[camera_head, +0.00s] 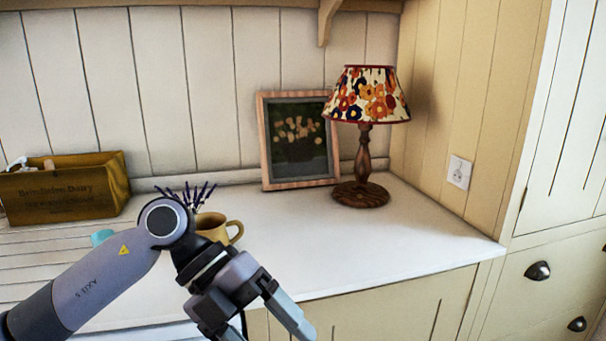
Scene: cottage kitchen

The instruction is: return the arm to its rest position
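My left arm comes in from the lower left, its gripper (266,331) hanging low in front of the counter's front edge and pointing down. Its two fingers are spread apart, with nothing seen between them; one fingertip is partly cut off by the bottom of the picture. The arm's wrist is in front of a mustard-yellow mug (216,228) on the counter and hides part of it. My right gripper is not in view.
The white counter (330,240) is clear at the middle and right. A flowered lamp (365,150) and a framed picture (298,142) stand at the back. A wooden crate (62,190) is at left. Purple sprigs (189,193) and a turquoise item (101,237) show near my arm.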

